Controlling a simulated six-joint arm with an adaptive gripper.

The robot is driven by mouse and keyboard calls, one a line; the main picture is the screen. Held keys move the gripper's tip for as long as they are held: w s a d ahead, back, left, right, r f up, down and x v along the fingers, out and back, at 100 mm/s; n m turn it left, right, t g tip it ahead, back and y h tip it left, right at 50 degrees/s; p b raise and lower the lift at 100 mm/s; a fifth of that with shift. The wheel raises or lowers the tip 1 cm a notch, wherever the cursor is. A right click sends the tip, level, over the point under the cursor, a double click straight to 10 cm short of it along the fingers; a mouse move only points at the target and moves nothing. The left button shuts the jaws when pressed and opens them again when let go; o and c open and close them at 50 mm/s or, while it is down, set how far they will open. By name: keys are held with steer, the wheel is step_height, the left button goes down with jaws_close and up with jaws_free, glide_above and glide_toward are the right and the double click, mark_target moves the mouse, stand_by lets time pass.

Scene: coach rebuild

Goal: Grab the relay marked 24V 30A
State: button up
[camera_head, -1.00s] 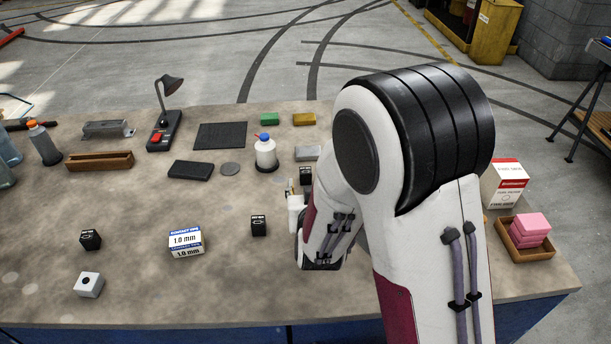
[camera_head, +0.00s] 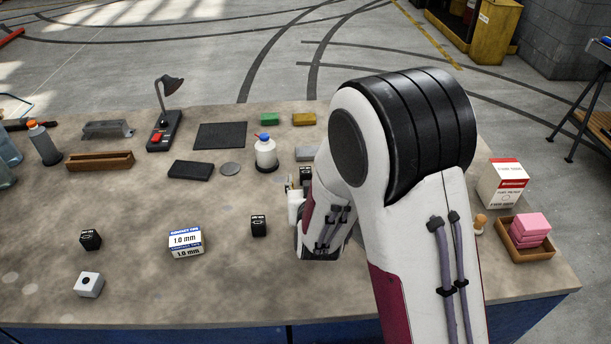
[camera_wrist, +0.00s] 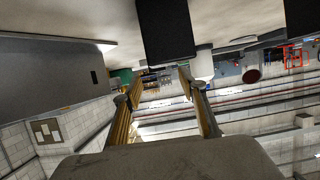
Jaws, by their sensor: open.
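Three small black relays with white marks stand on the bench in the head view: one at the left (camera_head: 90,240), one in the middle (camera_head: 258,226), and one (camera_head: 305,176) beside my gripper. Their markings are too small to read, so I cannot tell which is 24V 30A. My gripper (camera_head: 291,184) is low over the bench, partly hidden by my arm. In the wrist view my gripper (camera_wrist: 154,84) is open, with nothing between its fingers. A black block (camera_wrist: 165,30), apparently a relay, lies ahead of the fingertips, apart from them.
A white bottle (camera_head: 265,154) stands behind the gripper. A wooden tray with pink blocks (camera_head: 530,231) is at the right. The front middle is clear.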

mark_target(306, 171)
steer(key=shift+x, duration=2.6)
steer(key=shift+d+r, duration=0.1)
steer(key=shift+d, duration=0.1)
jaws_close()
